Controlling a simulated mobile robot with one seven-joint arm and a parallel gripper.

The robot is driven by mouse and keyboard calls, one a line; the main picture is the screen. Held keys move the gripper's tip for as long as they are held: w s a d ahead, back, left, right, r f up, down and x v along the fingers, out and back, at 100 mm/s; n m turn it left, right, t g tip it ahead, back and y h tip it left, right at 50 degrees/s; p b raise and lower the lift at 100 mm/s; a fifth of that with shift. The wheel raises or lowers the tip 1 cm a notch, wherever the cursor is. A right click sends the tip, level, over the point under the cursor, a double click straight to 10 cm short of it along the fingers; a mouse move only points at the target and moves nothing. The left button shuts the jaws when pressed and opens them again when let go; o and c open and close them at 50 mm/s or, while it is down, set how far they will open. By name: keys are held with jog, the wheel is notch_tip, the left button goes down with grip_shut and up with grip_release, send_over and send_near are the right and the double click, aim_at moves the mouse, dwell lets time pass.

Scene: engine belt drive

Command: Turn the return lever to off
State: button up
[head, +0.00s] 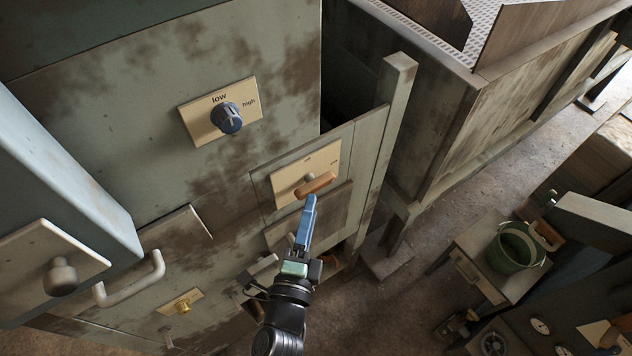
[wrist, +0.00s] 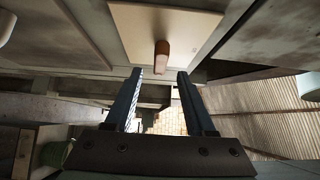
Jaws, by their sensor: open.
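The return lever (head: 316,185) is an orange-brown wooden handle on a round pivot, mounted on a cream plate (head: 327,157) on the grey-green machine front. The plate carries small lettering, too small to read. In the wrist view the lever (wrist: 162,57) shows end-on in front of its plate (wrist: 190,25). My gripper (head: 311,198) has blue fingers and is just below the lever in the head view, its tips close to the handle. In the wrist view my gripper (wrist: 160,75) is open, with the lever beyond the gap between the fingertips. Whether they touch cannot be told.
A blue knob (head: 227,118) marked low and high sits up and left. A pull handle (head: 130,280) and a small yellow knob (head: 182,306) are lower left. A wooden post (head: 385,140) stands right of the plate. A green bucket (head: 517,247) stands at right.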

aim_at(315, 190)
jog(key=shift+w+d+p, duration=0.2)
jog(key=shift+w+p, duration=0.05)
jog(key=shift+w, duration=0.75)
jog(key=shift+w+d+p, duration=0.2)
jog(key=shift+w+p, duration=0.1)
jog(key=shift+w, duration=0.7)
jog(key=shift+w+d+p, duration=0.2)
jog(key=shift+w+p, duration=0.05)
jog(key=shift+w, duration=0.75)
grip_shut()
